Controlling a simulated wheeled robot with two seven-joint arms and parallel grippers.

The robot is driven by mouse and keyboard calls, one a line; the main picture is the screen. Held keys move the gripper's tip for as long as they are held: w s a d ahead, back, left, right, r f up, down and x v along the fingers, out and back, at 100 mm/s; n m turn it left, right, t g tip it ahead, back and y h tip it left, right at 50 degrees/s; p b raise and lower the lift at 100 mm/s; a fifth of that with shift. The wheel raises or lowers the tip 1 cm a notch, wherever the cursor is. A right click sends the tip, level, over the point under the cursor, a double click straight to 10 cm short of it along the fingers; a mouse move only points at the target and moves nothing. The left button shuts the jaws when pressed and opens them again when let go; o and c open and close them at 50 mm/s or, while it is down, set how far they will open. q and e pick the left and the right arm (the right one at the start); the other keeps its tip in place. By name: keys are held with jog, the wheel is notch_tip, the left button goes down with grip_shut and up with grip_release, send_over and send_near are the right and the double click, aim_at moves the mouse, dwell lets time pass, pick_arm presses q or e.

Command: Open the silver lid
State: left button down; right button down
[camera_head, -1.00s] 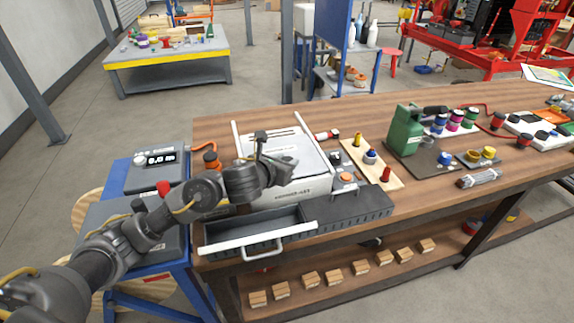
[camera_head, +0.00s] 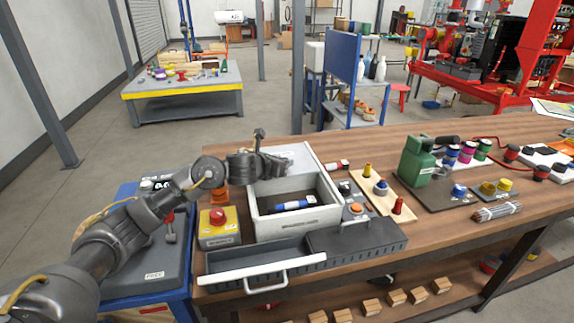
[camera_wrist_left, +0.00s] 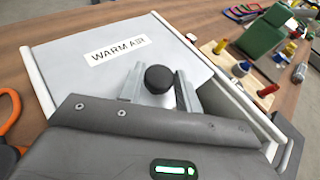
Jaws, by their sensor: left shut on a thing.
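The silver lid (camera_head: 303,158) is slid toward the back of the white box (camera_head: 299,223), and the front of the box is open. In the left wrist view the lid (camera_wrist_left: 170,58) is a flat panel labelled "WARM AIR" between pale side rails. My left gripper (camera_head: 284,166) is at the lid; in the wrist view its jaws (camera_wrist_left: 160,88) are shut on the black knob (camera_wrist_left: 159,78). A blue and white cylinder (camera_head: 294,204) lies inside the open box. My right gripper is in neither view.
A yellow box with a red button (camera_head: 218,228) stands left of the white box. A dark tray with a pale handle (camera_head: 262,270) lies in front.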

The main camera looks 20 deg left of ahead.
pick_arm(q)
jog(key=c, duration=1.3)
grip_release()
jog(key=shift+c, duration=0.2)
jog(key=o, duration=0.4)
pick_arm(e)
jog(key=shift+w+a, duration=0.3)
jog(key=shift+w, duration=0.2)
pick_arm(q)
jog(key=shift+s+r, duration=0.1)
jog(key=shift+s, duration=0.15)
jog(key=v, duration=1)
jog(key=shift+s+a+p, duration=0.1)
jog(key=shift+p, duration=0.3)
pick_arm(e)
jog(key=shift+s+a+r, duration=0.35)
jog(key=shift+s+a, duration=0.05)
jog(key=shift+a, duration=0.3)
